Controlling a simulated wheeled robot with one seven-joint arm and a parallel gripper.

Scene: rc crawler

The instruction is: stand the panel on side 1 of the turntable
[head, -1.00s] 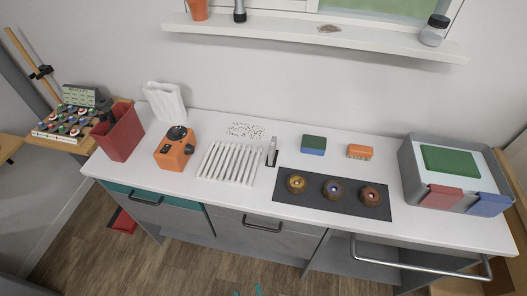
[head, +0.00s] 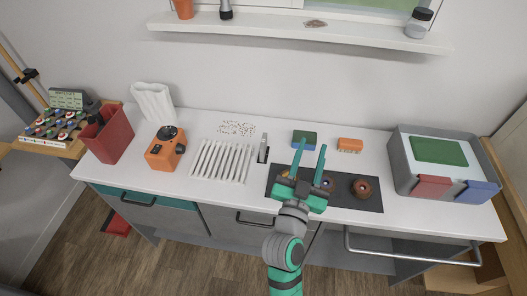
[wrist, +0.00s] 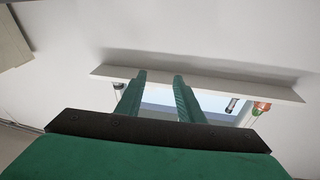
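My gripper (head: 310,152) is in the head view with its two teal fingers apart and nothing between them. It is in front of the dark mat, and its fingers partly cover the view of the mat. In the wrist view my gripper (wrist: 159,78) also shows open and empty, facing the wall and shelf, which look upside down. I cannot surely identify the turntable; an orange device (head: 158,154) with a dark round top stands on the left of the counter.
The counter also holds a red bin (head: 108,137), a white holder (head: 152,100), a green-and-blue block (head: 304,139), an orange block (head: 350,145) and a grey box (head: 401,170) with coloured panels. Brown rings (head: 361,188) sit on the dark mat (head: 345,203). A shelf (head: 350,37) runs above.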

